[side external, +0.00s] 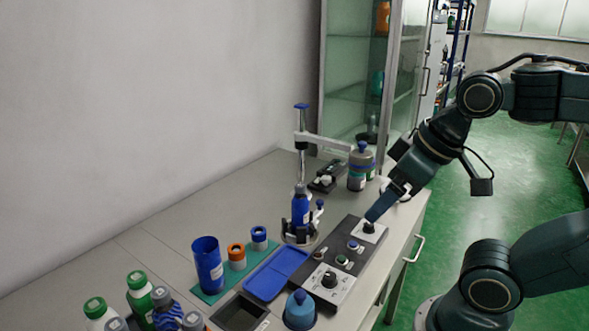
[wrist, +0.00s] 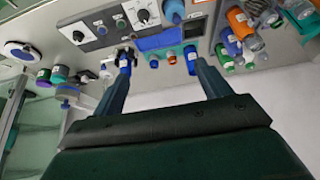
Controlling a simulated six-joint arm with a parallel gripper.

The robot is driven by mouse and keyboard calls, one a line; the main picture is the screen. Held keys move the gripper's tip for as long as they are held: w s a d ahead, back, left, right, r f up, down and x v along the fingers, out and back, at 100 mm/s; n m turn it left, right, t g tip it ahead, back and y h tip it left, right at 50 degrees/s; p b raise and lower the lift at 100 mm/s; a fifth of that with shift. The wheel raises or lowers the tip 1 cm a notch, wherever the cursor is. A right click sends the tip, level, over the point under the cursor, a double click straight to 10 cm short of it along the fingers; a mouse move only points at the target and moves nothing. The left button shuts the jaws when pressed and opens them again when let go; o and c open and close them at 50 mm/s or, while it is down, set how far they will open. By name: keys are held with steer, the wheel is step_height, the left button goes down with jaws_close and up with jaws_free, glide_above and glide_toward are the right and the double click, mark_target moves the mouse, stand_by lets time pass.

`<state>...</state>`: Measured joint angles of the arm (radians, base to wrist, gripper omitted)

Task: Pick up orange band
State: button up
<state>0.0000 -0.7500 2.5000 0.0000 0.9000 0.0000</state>
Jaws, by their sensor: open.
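The orange band (side external: 236,251) sits around a small pale cylinder on a green mat (side external: 213,294), between a blue cup and a small blue-topped piece. It also shows small in the wrist view (wrist: 172,59). My gripper (side external: 370,217) is above the far end of the black control panel, well to the right of the band. In the wrist view its two fingers (wrist: 163,68) are apart with nothing held between them.
The blue cup (side external: 207,265) and blue-topped piece (side external: 259,237) flank the band closely. A stand with a blue bottle (side external: 300,207), a blue tray (side external: 276,273) and the control panel (side external: 343,256) lie between. Several bottles (side external: 139,291) stand at the front left.

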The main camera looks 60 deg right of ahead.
steer(key=shift+c, duration=0.5)
steer(key=shift+c, duration=0.7)
steer(key=shift+w, duration=0.1)
